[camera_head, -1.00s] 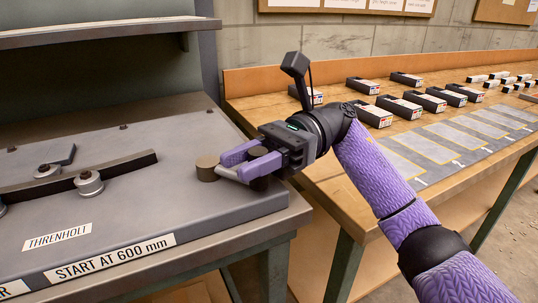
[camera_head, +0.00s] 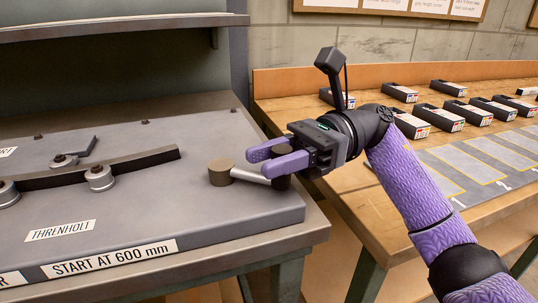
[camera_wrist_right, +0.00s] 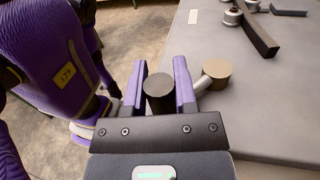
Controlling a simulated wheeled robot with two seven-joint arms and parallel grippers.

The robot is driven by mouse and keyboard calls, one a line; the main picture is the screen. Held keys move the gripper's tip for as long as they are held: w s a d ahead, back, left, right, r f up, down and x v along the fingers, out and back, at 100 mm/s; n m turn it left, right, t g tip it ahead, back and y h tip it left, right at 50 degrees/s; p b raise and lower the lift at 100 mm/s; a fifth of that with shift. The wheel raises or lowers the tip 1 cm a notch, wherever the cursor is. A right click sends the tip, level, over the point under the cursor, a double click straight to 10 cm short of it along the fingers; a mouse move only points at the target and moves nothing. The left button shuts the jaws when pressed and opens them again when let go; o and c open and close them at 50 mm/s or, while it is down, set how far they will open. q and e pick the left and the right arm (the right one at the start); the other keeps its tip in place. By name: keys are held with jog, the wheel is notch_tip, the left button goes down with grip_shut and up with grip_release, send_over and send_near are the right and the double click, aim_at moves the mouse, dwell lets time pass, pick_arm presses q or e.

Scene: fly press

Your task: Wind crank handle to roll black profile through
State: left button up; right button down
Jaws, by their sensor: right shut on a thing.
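The crank has a brown hub (camera_head: 220,172), a silver arm pointing right and a dark upright knob (camera_head: 281,180). My right gripper (camera_head: 268,160) is shut on the knob, with a purple finger on either side. The right wrist view shows the knob (camera_wrist_right: 158,88) between the fingers, with the hub (camera_wrist_right: 216,73) just to the right. The curved black profile (camera_head: 130,165) lies on the grey bench plate behind and left of the crank, against silver rollers (camera_head: 100,178). My left gripper is not in view.
A grey shelf (camera_head: 120,25) hangs over the bench. A wooden table (camera_head: 390,205) on the right holds several black boxes (camera_head: 440,117) and marked outlines. My right forearm crosses above it. The plate's front right is clear.

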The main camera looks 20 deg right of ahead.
jog(key=shift+d, duration=0.1)
dwell(0.4)
jog(key=c, duration=0.7)
grip_release()
jog(key=shift+s+d+r, duration=0.1)
jog(key=shift+s+d, duration=0.05)
jog(key=shift+o, duration=1.1)
jog(key=shift+s+d, duration=0.1)
jog(key=shift+d, duration=0.1)
jog(key=shift+o, duration=0.4)
jog(key=shift+a, duration=0.1)
